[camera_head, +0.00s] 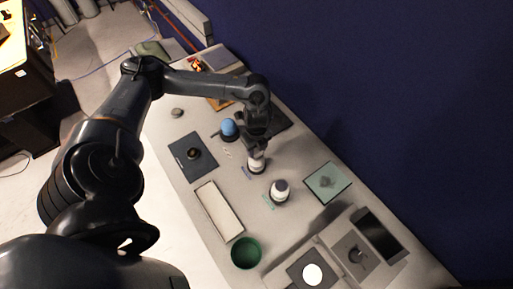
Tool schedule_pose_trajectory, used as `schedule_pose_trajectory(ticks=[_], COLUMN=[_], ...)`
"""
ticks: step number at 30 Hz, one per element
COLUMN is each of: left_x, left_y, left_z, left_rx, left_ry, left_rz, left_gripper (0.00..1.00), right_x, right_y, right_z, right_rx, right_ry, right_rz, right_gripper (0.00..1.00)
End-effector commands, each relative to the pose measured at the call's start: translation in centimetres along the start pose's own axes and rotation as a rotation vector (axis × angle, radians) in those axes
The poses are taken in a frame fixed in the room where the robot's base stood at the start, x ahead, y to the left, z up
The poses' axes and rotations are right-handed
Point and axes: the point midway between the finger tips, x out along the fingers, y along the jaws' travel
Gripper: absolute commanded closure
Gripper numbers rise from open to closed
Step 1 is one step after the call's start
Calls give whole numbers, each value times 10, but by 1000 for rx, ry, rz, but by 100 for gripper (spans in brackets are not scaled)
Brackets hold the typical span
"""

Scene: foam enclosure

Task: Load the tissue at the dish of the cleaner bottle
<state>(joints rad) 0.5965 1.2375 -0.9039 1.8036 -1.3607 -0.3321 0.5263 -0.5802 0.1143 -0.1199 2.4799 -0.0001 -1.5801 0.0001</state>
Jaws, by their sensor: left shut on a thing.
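My left gripper (257,149) points down at a small white bottle (256,167) with a dark base, in the middle of the bench. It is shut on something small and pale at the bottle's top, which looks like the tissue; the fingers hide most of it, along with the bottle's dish. A second white bottle (280,185) with a dark band stands upright to the lower right, apart from the gripper. I cannot tell from labels which bottle is the cleaner. My right gripper is not in view.
A blue round object (229,127) sits just left of the gripper. Around lie a dark mat (178,147), a pale tray (217,212), a green bowl (245,253) and a pale green mat (340,173). A blue wall stands to the right.

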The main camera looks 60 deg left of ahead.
Motion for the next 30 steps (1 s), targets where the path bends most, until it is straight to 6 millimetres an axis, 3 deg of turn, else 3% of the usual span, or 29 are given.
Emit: schedule_pose_trajectory(ticks=[30], left_x=[8], left_y=[0], left_z=[0], left_rx=[0], left_ry=[0], left_rz=[1], left_gripper=[79], right_x=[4], right_y=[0], right_z=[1], right_rx=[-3], right_ry=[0], right_rz=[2], right_gripper=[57])
